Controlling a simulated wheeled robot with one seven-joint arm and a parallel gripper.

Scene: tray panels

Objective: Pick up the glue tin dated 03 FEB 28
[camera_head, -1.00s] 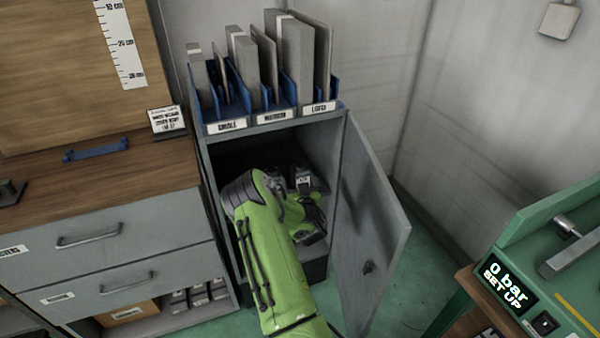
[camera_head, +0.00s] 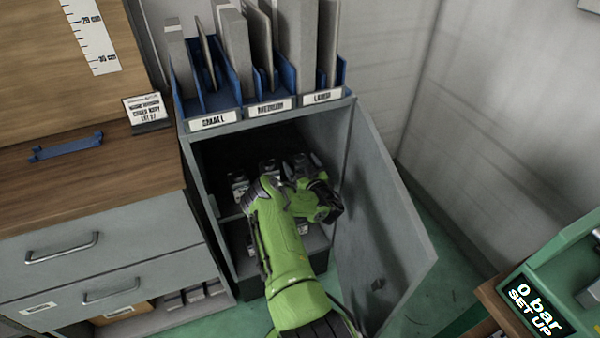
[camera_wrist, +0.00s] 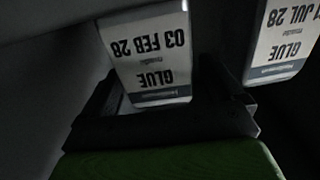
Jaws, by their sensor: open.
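The glue tin dated 03 FEB 28 (camera_wrist: 150,50) shows in the wrist view, its white label upside down, straight ahead of my gripper (camera_wrist: 160,88). The jaws are open, with one dark finger towards each side of the tin's near end. I cannot tell whether they touch it. A second glue tin (camera_wrist: 283,40), its date partly cut off but ending in JUL 28, stands to the right. In the head view my gripper (camera_head: 322,200) is inside the open cabinet, and the dates on the tins there are too small to read.
The grey cabinet (camera_head: 345,125) holds several tins on its shelf, with more below. Its door (camera_head: 385,215) stands open on the right. Blue racks of panels (camera_head: 240,85) stand on top. A wooden-topped drawer unit (camera_head: 100,190) is at left, a green machine (camera_head: 560,270) at right.

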